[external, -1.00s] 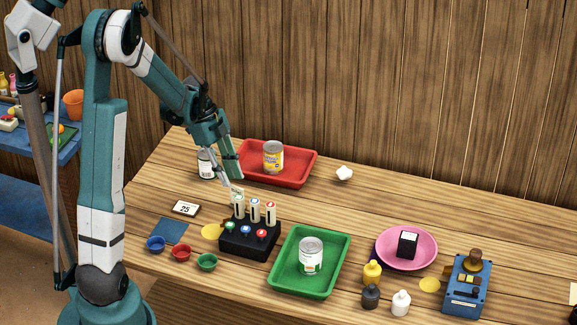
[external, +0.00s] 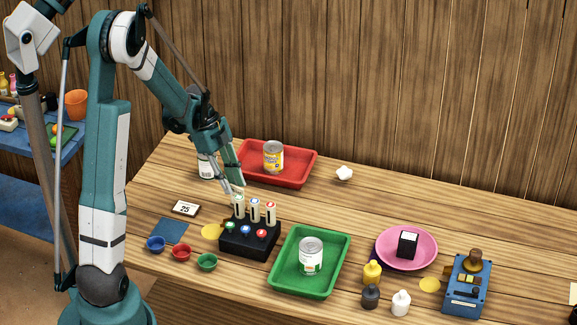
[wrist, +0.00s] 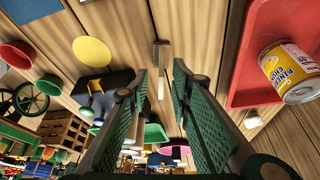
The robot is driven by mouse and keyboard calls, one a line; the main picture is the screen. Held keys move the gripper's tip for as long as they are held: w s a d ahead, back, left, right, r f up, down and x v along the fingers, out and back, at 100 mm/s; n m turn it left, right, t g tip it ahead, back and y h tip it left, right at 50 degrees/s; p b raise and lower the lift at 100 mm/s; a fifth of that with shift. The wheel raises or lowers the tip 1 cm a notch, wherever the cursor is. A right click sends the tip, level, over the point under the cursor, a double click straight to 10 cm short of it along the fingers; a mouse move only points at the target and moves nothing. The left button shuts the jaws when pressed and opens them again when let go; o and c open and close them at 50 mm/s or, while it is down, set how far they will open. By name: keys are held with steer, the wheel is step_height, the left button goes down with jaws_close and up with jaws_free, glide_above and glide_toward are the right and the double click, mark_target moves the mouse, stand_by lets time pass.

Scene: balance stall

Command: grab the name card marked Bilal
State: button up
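No card with a readable name Bilal shows in either view. A small white card in a dark frame (external: 185,208) lies on the table at the left and reads 25. A black block (external: 240,243) holds three upright pale sticks (external: 255,210) with coloured marks, above several coloured buttons. My gripper (external: 236,189) is just above the left stick, pointing down. In the wrist view its two green-padded fingers (wrist: 160,75) stand apart with a gap between them. A narrow pale piece (wrist: 160,58) shows beyond that gap; I cannot tell whether it is a stick.
A red tray (external: 305,165) with a yellow can (external: 273,157) is behind the gripper. A green tray (external: 325,280) with a white can (external: 311,255) is right of the block. Small bowls (external: 181,253) stand in front. The table's back right is mostly clear.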

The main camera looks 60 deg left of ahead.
steer(key=shift+f, duration=0.1)
steer(key=shift+b+x, duration=0.55)
steer(key=shift+x, duration=2)
steer(key=shift+w, duration=0.15)
steer(key=shift+c, duration=0.6)
jaws_close()
